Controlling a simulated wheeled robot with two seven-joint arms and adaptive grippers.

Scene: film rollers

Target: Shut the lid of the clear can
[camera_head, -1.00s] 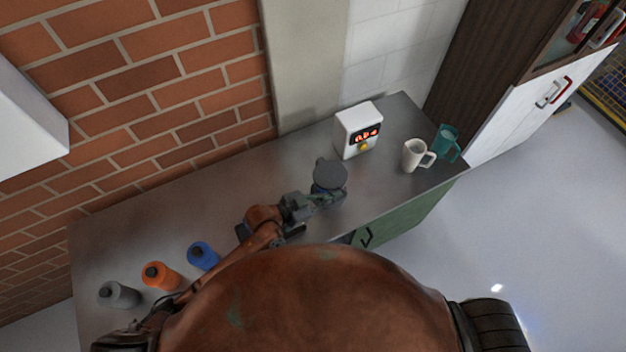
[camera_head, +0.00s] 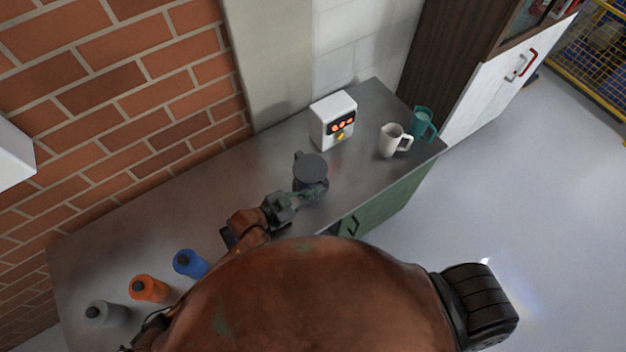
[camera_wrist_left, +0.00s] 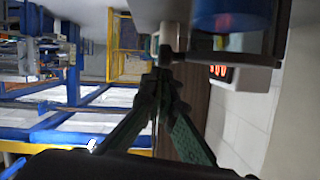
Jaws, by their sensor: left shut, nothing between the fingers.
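The clear can stands upright on the counter near the middle of the head view, its body (camera_head: 313,188) dark bluish and partly hidden by my gripper. Its round dark grey lid (camera_head: 311,167) lies over the top; I cannot tell whether it is fully seated. My left gripper (camera_head: 314,194) is shut and empty, at the near side of the can. Its fingertips (camera_wrist_left: 155,82) meet close to the lid's edge; contact is unclear. My right gripper is not in view.
A white box with a red display (camera_head: 334,120) stands behind the can. A white mug (camera_head: 391,141) and a teal mug (camera_head: 422,124) stand to its right. Grey (camera_head: 105,313), orange (camera_head: 148,289) and blue (camera_head: 189,264) bottles stand at the left. The counter (camera_head: 215,215) between is bare.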

